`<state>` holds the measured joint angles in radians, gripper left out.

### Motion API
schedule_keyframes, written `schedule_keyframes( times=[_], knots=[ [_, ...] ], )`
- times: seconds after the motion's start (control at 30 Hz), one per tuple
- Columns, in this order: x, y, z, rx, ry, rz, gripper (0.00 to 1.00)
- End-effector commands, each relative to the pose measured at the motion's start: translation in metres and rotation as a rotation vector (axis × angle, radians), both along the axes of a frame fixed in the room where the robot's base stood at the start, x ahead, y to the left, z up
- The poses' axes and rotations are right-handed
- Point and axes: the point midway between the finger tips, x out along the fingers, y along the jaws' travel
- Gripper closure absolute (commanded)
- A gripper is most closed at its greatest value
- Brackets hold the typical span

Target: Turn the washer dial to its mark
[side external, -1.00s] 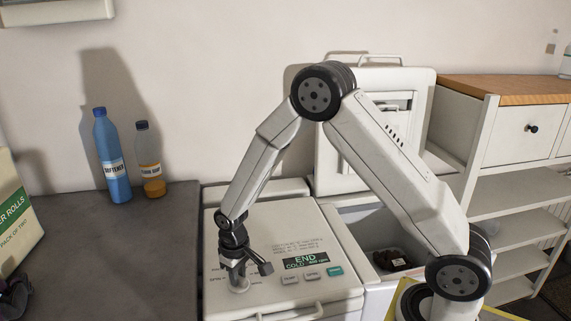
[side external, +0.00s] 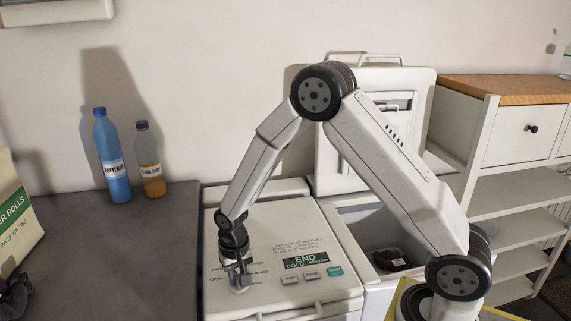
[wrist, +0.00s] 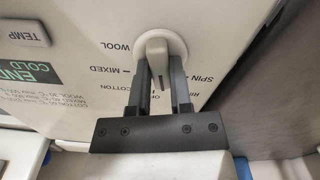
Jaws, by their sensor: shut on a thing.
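The washer dial (wrist: 174,46) is a round white knob with a raised grip bar on the pale washer lid. Printed words surround it: WOOL, MIXED, COTTON and SPIN can be read, others are partly covered. My gripper (wrist: 160,75) is shut on the dial's grip bar, one dark finger on each side. In the side view my gripper (side external: 237,268) points down onto the dial (side external: 240,289) at the left of the washer panel (side external: 315,235). I cannot tell which printed mark is the target one.
The display (side external: 305,261) reads END and COLD, with several buttons (side external: 312,273) below it. Right of the washer, an open compartment (side external: 345,212) holds a dark item (side external: 390,260). A blue softener bottle (side external: 112,160) and a smaller bottle (side external: 149,165) stand on the grey counter at left.

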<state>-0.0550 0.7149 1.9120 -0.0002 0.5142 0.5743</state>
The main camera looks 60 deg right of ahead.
Motion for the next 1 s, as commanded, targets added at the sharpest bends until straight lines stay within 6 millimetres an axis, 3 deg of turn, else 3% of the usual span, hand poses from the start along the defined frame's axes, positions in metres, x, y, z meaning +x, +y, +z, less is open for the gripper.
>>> schedule_keyframes(
  times=[0.4,0.93,0.97,1.0],
  knots=[
    [-0.0007,0.0004,-0.0004,0.000,0.002,-0.236,1.00],
    [-0.0010,0.0005,-0.0006,0.001,0.003,-0.267,1.00],
    [-0.0010,0.0005,-0.0006,0.001,0.003,-0.267,0.66],
    [-0.0009,0.0005,-0.0006,0.001,0.003,-0.267,0.53]
  ],
)
